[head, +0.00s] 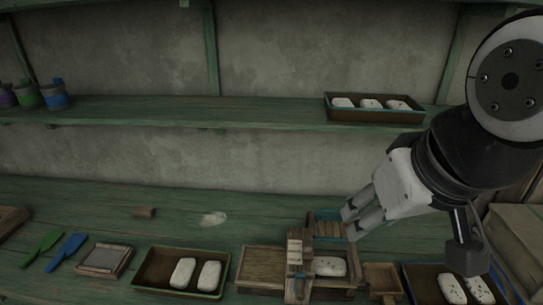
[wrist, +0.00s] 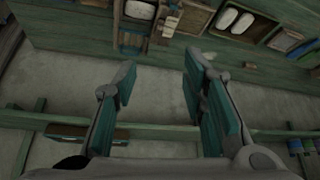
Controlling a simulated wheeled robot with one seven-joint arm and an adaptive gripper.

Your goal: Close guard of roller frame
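The roller frame (head: 296,262) is a small wooden device on the green workbench, right of centre in the head view. A white speckled block (head: 330,266) lies in its right part. A slatted wooden panel with blue edges (head: 328,229) is at its back; I cannot tell for sure whether this is the guard or how far it is open. My gripper (head: 350,222) is above and behind the frame, by the panel in the picture; contact is not clear. In the wrist view my gripper (wrist: 160,70) has its teal-padded fingers wide apart with nothing between them. The frame (wrist: 158,22) shows beyond them.
A tray with two white blocks (head: 137,275) is left of the frame, another tray (head: 416,285) right. A shelf (head: 250,110) with a tray (head: 376,116) runs along the wall. Green (head: 43,246) and blue (head: 68,250) tools lie left. The bench's back strip is mostly clear.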

